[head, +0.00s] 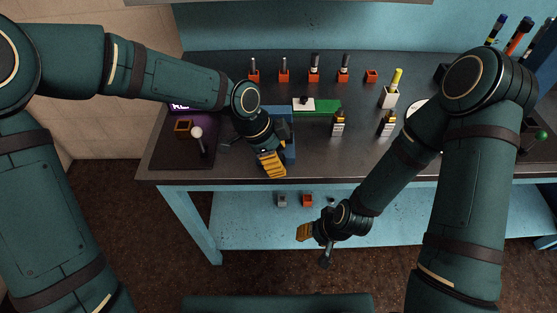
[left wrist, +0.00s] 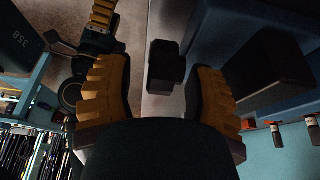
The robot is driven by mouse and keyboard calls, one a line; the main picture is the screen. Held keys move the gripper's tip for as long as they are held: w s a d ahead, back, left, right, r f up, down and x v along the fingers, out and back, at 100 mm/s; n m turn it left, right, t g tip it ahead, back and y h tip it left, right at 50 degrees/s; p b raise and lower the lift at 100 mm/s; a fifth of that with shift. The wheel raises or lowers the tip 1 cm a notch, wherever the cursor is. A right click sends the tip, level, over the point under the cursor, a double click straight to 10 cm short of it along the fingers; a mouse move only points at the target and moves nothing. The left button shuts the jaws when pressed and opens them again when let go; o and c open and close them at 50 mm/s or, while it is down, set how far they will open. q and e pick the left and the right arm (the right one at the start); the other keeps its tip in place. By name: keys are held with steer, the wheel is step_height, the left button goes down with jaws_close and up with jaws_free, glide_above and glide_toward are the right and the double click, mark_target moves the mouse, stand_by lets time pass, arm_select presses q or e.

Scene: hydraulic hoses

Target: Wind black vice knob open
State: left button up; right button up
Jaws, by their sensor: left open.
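The black vice knob (left wrist: 165,67) shows in the left wrist view as a dark, faceted block. My left gripper (left wrist: 158,82) is open, with one yellow-padded finger on each side of the knob and visible gaps between. In the head view my left gripper (head: 270,162) is at the table's front edge, beside the blue vice (head: 289,153). It covers much of the vice there, and I cannot make out the knob in that view. My right gripper (head: 305,232) hangs low in front of the table, away from the vice; its jaw opening is unclear.
Small orange holders (head: 314,77) with upright parts line the back of the dark tabletop (head: 225,165). A white-balled lever (head: 197,133) is at left.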

arm_select(q)
steer(key=shift+d+f, duration=0.1)
steer(key=shift+f, duration=0.2)
steer(key=shift+c, duration=0.4)
jaws_close()
